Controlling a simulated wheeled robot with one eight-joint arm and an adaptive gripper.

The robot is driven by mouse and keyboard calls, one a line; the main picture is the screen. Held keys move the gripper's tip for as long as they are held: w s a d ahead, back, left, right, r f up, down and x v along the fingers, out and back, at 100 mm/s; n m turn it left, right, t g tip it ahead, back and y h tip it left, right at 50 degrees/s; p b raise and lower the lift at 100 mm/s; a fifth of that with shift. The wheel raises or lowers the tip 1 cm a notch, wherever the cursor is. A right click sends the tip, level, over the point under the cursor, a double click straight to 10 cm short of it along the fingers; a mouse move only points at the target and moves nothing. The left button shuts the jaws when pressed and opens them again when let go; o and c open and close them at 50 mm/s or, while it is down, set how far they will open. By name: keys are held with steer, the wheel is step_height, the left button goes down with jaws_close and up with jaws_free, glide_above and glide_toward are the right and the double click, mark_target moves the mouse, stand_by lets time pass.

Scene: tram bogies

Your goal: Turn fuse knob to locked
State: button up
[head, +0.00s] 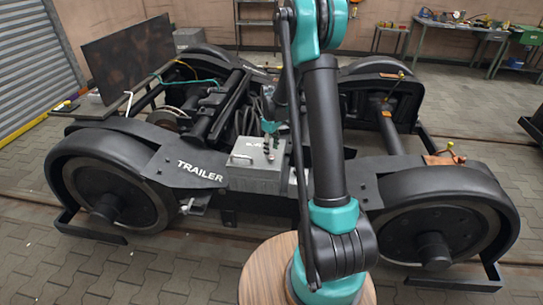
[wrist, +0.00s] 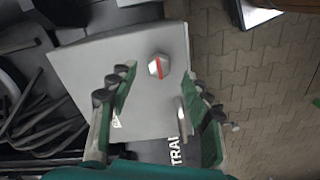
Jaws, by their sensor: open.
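The fuse knob (wrist: 159,66) is a small silver hexagonal knob with a red line across it. It sits on the lid of a grey box (wrist: 85,60), which also shows on the bogie frame in the head view (head: 256,178). In the wrist view my gripper (wrist: 160,84) is open, one green-and-black finger on each side of the knob in the picture, apart from it. I cannot tell the height gap. In the head view my gripper (head: 269,142) is over the box, and the knob cannot be made out there.
A silver handle (wrist: 183,118) is on the box near my right finger. Black cables (wrist: 35,125) lie beside the box. The bogie frame reads TRAILER (head: 200,171), with a large wheel (head: 110,195) at left. Paved floor (wrist: 265,90) is free beyond the box.

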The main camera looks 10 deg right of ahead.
mark_target(272, 157)
steer(key=shift+f, duration=2.05)
jaws_close()
